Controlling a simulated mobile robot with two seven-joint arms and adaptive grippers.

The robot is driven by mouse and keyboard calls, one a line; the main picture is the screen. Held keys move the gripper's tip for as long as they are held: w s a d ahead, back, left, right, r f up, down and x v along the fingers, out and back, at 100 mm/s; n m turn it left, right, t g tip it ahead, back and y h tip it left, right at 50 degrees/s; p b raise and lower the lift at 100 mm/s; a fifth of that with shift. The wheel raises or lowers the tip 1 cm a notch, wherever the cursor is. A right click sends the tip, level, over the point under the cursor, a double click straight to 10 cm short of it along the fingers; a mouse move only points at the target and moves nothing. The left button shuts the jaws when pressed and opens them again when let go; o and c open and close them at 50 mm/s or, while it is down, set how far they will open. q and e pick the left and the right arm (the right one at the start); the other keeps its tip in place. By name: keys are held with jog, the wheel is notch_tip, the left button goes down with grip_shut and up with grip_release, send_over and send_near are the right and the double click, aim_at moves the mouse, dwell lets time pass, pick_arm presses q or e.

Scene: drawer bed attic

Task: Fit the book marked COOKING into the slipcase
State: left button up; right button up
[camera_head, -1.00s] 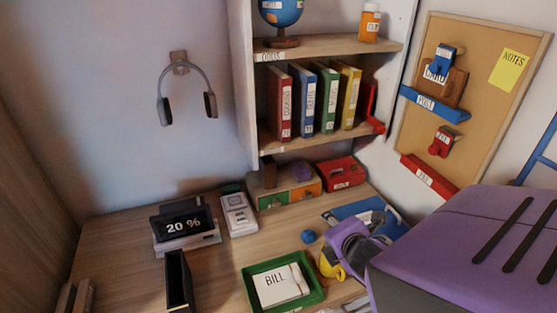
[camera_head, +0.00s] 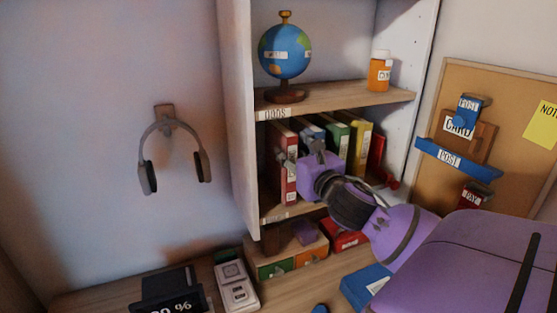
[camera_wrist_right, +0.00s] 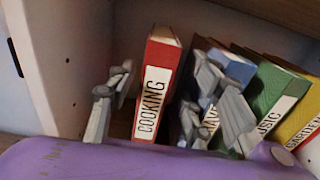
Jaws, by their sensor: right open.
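The red book marked COOKING (camera_head: 289,181) stands upright at the left end of the book row on the lower shelf. In the right wrist view the COOKING book (camera_wrist_right: 154,92) shows its white spine label. My right gripper (camera_head: 302,156) is open at the shelf. In the wrist view its fingers (camera_wrist_right: 163,103) are on either side of the book's spine, the left one apart from it. The right finger is in front of the blue book. No slipcase can be made out now; a dark, narrow, open-topped box stood on the desk in the earlier head view. My left gripper is out of view.
Blue, green (camera_wrist_right: 268,102) and yellow (camera_head: 359,145) books stand to the right of the red one. The shelf's white side wall (camera_wrist_right: 72,60) is on the left. A globe (camera_head: 285,51) and an orange bottle (camera_head: 380,72) stand on the shelf above.

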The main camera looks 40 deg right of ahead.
jog(key=shift+w+d, duration=0.1)
jog(key=shift+w, duration=0.35)
jog(key=x, duration=0.3)
jog(key=shift+w+f, duration=0.45)
jog(key=shift+w, duration=0.4)
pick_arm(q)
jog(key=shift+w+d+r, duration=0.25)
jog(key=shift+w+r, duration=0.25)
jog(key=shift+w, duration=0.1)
pick_arm(e)
jog(key=shift+s, duration=0.1)
jog(key=shift+c, duration=1.1)
jog(key=c, duration=0.9)
jog(key=shift+d, duration=0.1)
grip_shut()
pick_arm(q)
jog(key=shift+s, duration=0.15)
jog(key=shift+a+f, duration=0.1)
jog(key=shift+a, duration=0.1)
